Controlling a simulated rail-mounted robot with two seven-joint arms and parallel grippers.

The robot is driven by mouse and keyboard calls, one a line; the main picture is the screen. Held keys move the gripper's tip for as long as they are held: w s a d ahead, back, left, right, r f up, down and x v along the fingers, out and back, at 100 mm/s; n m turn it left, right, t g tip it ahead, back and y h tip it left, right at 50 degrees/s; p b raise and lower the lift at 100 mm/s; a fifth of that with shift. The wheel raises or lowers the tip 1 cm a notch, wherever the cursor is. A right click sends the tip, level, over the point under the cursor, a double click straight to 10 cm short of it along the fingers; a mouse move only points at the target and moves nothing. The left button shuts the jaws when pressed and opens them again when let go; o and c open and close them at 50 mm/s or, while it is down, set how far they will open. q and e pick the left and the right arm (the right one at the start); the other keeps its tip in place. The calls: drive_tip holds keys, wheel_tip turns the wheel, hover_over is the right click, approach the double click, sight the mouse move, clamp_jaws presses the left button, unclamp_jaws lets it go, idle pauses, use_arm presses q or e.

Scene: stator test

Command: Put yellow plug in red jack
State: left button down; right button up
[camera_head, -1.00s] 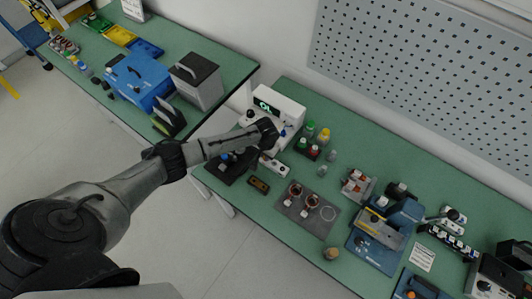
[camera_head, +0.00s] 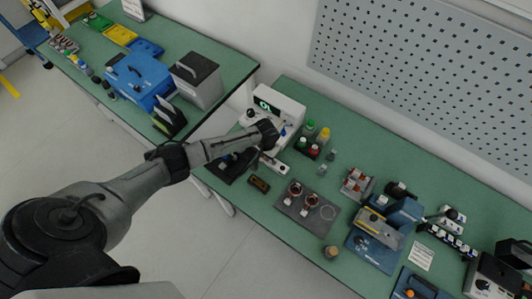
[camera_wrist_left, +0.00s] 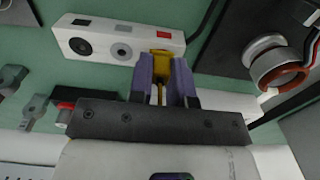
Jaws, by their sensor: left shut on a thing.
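My left gripper (camera_wrist_left: 162,88) has purple fingers and is shut on the yellow plug (camera_wrist_left: 161,58) in the left wrist view. The white jack box (camera_wrist_left: 105,34) lies just beyond the plug. Its top edge bears a dark, a grey and a red square (camera_wrist_left: 163,34); round jacks show below the dark and grey ones. The plug's far end overlaps the face below the red square, so the red jack is hidden. I cannot tell whether the plug touches or enters it. In the head view the box (camera_head: 278,167) sits below my gripper, whose fingertips are too small to make out.
A copper-wound part (camera_wrist_left: 275,66) is at the right of the wrist view on a dark plate (camera_head: 291,214). A small red-ended piece (camera_wrist_left: 65,105) lies at left. A white instrument (camera_head: 285,104) and a bottle rack (camera_head: 308,151) stand near the box.

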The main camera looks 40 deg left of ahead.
use_arm(q)
drive_tip(key=c, duration=1)
unclamp_jaws()
drive_tip(key=shift+r, duration=0.1)
wheel_tip(320, 180, up, 14)
drive_tip(key=shift+f+p, duration=0.2)
drive_tip(key=shift+p, duration=0.4)
